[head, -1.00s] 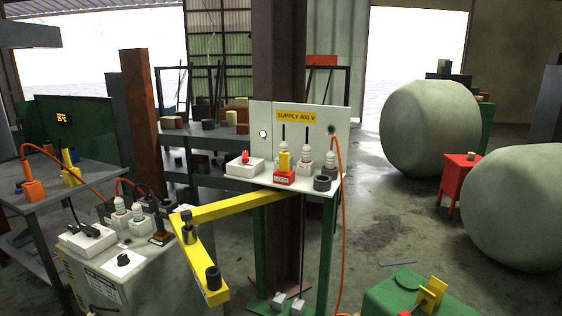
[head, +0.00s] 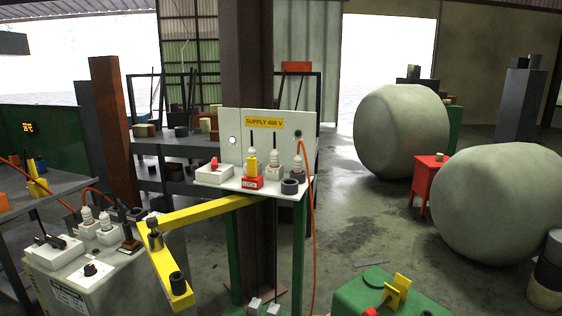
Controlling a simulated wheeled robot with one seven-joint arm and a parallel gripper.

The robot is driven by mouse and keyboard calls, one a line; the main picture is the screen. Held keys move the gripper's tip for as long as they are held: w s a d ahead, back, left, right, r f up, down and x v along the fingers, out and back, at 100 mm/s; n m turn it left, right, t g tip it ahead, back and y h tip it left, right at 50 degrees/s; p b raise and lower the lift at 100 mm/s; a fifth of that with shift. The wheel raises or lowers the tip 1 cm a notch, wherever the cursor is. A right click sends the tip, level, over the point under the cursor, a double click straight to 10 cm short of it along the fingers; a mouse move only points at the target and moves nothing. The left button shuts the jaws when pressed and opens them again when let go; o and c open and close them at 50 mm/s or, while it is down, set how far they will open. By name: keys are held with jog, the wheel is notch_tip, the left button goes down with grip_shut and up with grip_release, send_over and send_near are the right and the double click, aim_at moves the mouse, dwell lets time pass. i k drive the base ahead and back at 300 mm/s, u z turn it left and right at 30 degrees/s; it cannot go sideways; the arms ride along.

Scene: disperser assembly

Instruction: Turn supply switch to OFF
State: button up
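The supply station has a white back panel with a yellow "SUPPLY 400 V" label (head: 265,123). On the white shelf (head: 222,184) in front of it, at the left, is a white box with a small red knob (head: 214,162), which looks like the supply switch. Its position, ON or OFF, is too small to read. Right of it stand a red block marked "LOCK" (head: 252,183) with a yellow piece on top, white insulator-like posts (head: 273,162) and a dark ring (head: 289,187). My gripper is not in view.
A yellow jointed bar (head: 210,211) juts out in front of the green-legged stand (head: 299,240). A grey cabinet (head: 75,295) with a black knob (head: 90,269) stands at left. A green box (head: 350,296) is at lower right. Large round tanks (head: 490,205) stand at right; floor between is mostly clear.

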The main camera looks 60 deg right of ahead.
aim_at(214, 166)
jog(key=z, duration=1)
jog(key=i, duration=0.4)
